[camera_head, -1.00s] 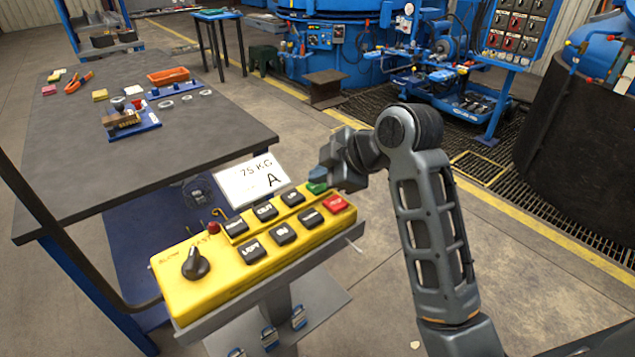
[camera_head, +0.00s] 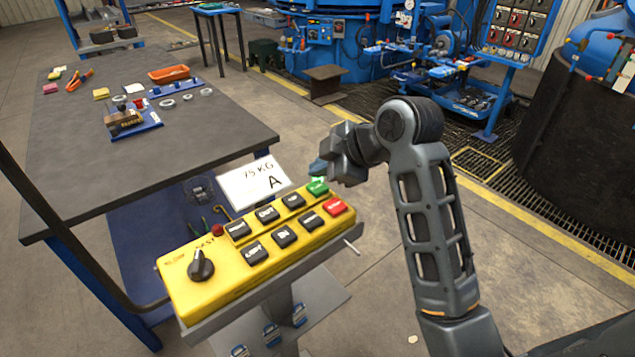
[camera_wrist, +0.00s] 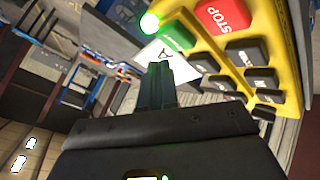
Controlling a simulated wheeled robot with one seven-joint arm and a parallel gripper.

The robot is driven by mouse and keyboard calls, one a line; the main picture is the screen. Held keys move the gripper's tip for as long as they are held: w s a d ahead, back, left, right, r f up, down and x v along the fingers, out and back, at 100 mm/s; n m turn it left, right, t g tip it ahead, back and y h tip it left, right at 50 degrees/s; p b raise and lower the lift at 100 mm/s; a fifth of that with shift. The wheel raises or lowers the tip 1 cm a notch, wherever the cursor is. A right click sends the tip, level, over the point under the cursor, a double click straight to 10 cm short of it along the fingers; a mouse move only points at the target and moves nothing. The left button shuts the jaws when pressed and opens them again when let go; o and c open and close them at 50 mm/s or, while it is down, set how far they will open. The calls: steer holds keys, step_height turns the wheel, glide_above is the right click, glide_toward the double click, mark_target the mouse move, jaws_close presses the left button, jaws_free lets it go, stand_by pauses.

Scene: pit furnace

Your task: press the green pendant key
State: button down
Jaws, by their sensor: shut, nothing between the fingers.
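The yellow pendant (camera_head: 213,290) lies on a grey stand, with two rows of keys. Its green key (camera_head: 317,187) is at the far right end, beside the red STOP key (camera_head: 335,207). In the wrist view the green key (camera_wrist: 176,36) is near the top, next to the red STOP key (camera_wrist: 224,14), with a bright green glow (camera_wrist: 149,22) by its edge. My gripper (camera_head: 318,168) is shut and empty, just above and behind the green key, apparently apart from it. Its shut fingertips (camera_wrist: 159,68) show below the key in the wrist view.
A black selector knob (camera_head: 201,266) and small red button (camera_head: 217,230) are at the pendant's left. A dark worktable (camera_head: 190,150) stands behind left. Floor is open to the right.

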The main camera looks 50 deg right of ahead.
mark_target(321, 189)
steer(key=shift+r+p, duration=1.5)
steer(key=shift+r, duration=0.7)
